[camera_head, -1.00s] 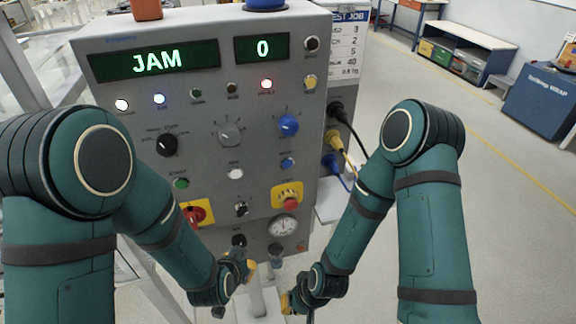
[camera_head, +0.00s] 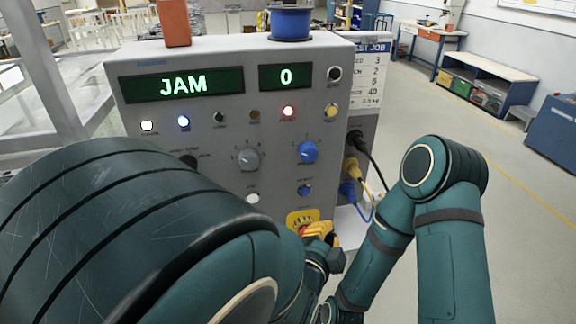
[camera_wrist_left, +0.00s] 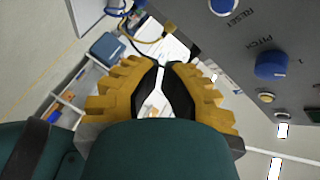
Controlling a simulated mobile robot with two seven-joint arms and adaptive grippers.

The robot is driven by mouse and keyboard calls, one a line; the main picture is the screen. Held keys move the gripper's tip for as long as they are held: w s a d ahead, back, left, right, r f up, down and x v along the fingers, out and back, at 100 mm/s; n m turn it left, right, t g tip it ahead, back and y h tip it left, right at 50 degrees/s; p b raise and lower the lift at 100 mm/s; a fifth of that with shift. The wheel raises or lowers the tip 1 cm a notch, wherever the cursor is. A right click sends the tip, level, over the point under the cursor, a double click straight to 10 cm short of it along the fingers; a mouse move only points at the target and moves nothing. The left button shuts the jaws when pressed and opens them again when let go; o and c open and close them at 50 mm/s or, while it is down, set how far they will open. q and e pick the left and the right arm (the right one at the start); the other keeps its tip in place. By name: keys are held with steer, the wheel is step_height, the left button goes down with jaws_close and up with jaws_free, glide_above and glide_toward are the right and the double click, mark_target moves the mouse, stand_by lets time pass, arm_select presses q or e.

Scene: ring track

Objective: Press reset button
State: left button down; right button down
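The blue reset button (camera_head: 304,190) sits on the grey panel's front, below the blue knob. In the left wrist view, a blue button (camera_wrist_left: 222,5) is partly cut off at the top edge beside the RESET lettering. My left gripper (camera_head: 322,229), with yellow fingers, is below the button and apart from it, in front of the yellow stop plate. In the left wrist view, the left gripper's fingertips (camera_wrist_left: 160,65) come together with nothing held. My right arm hangs at the right, and its gripper fingers are not visible.
The grey control panel (camera_head: 130,58) shows JAM and 0. A blue pitch knob (camera_head: 307,152) and a grey knob (camera_head: 246,159) are above the button. Cables (camera_head: 360,170) plug into the panel's right side. My left arm hides the panel's lower left.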

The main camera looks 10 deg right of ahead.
mark_target(305, 191)
arm_select(q)
steer(key=shift+w, duration=0.1)
steer(key=shift+w+a, duration=0.15)
steer(key=shift+w, duration=4.15)
steer(key=shift+w, duration=0.2)
steer(key=shift+w+b, duration=0.25)
steer(key=shift+b, duration=0.1)
steer(key=shift+w, duration=0.4)
steer(key=shift+s, duration=0.15)
steer(key=shift+s+b, duration=0.45)
steer(key=shift+s, duration=0.25)
